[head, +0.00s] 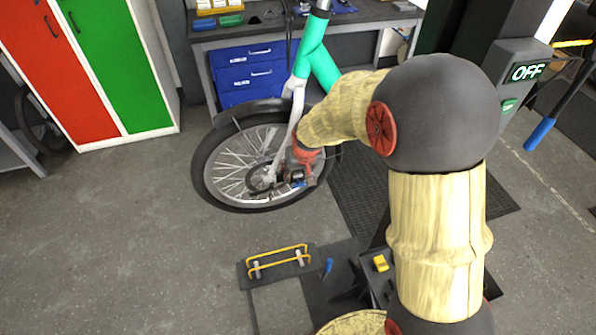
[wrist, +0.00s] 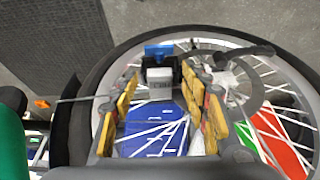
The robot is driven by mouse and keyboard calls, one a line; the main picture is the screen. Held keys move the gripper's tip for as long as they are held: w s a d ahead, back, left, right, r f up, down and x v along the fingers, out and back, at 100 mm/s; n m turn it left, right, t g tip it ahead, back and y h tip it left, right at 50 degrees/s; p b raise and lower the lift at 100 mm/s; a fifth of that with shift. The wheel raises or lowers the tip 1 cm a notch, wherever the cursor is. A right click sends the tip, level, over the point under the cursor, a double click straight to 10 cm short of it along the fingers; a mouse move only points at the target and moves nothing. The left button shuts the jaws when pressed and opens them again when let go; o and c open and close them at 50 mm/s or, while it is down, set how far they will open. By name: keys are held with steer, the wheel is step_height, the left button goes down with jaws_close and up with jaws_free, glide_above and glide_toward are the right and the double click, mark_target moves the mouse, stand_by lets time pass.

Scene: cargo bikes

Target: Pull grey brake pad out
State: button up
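My gripper (wrist: 160,88) is open in the wrist view, its yellow-padded fingers spread to the left and right. A small grey block (wrist: 159,76), which looks like the grey brake pad, sits between and just beyond the fingertips, with a dark part beside it and a blue part (wrist: 158,51) behind it. I see a gap between the block and the left finger; contact on the right is unclear. In the head view my gripper is beside the hub of the spoked front wheel (head: 203,165), and my arm and gripper hide most of the brake area.
The grey fork (head: 294,105) and turquoise frame (head: 314,57) rise above the wheel. A workbench with blue drawers (head: 250,74) stands behind. A black rack with a yellow rail (head: 278,257) is on the floor in front. Floor to the left is clear.

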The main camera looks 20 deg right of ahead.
mark_target(298, 174)
steer(key=shift+c, duration=1.2)
steer(key=c, duration=0.8)
jaws_close()
steer(key=shift+r, duration=0.1)
steer(key=shift+r+p, duration=0.35)
steer(key=shift+r, duration=0.05)
steer(key=shift+r+p, duration=2.1)
steer(key=shift+r, duration=1.05)
steer(key=shift+r, duration=0.2)
